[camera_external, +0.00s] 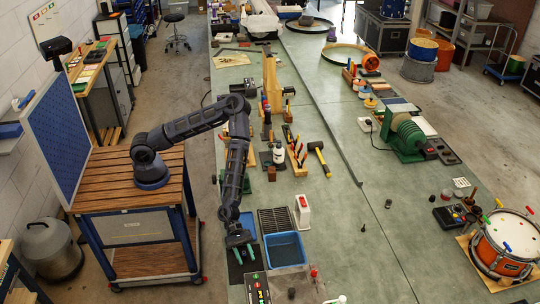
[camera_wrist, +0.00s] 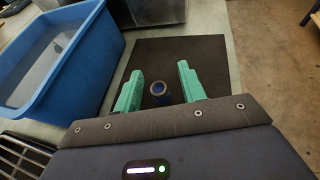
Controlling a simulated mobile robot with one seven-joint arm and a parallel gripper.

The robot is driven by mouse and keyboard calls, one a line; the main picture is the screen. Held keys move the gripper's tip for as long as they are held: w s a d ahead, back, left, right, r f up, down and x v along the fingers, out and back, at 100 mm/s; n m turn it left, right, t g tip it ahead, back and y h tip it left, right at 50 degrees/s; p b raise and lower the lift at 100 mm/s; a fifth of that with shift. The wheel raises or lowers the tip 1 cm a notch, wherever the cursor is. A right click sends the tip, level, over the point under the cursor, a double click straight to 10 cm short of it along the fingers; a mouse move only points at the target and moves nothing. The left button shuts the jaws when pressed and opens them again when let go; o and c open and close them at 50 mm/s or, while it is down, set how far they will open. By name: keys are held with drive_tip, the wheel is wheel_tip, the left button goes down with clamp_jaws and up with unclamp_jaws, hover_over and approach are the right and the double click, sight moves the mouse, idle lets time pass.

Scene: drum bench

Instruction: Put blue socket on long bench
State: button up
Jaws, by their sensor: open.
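My gripper (camera_external: 239,248) hangs low over a dark mat at the near left end of the long bench (camera_external: 330,215). In the wrist view my gripper (camera_wrist: 160,82) shows two green fingers spread apart. The blue socket (camera_wrist: 158,88), a small cylinder with a blue rim and a dark hollow, stands upright on the dark mat (camera_wrist: 195,55). It sits between the fingers, with a gap on each side. In the external view I cannot make out the socket by the fingers.
A blue tub (camera_external: 285,250) stands right beside my gripper; it fills the left of the wrist view (camera_wrist: 60,65). A black slotted rack (camera_external: 274,220) and a white-and-red container (camera_external: 302,212) lie behind it. A control box (camera_external: 257,288) is in front. The bench middle is fairly clear.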

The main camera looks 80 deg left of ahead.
drive_tip(key=shift+d+f, duration=0.15)
drive_tip(key=shift+d, duration=0.1)
clamp_jaws()
wheel_tip(320, 180, up, 20)
idle(0.7)
drive_tip(key=shift+w, duration=0.1)
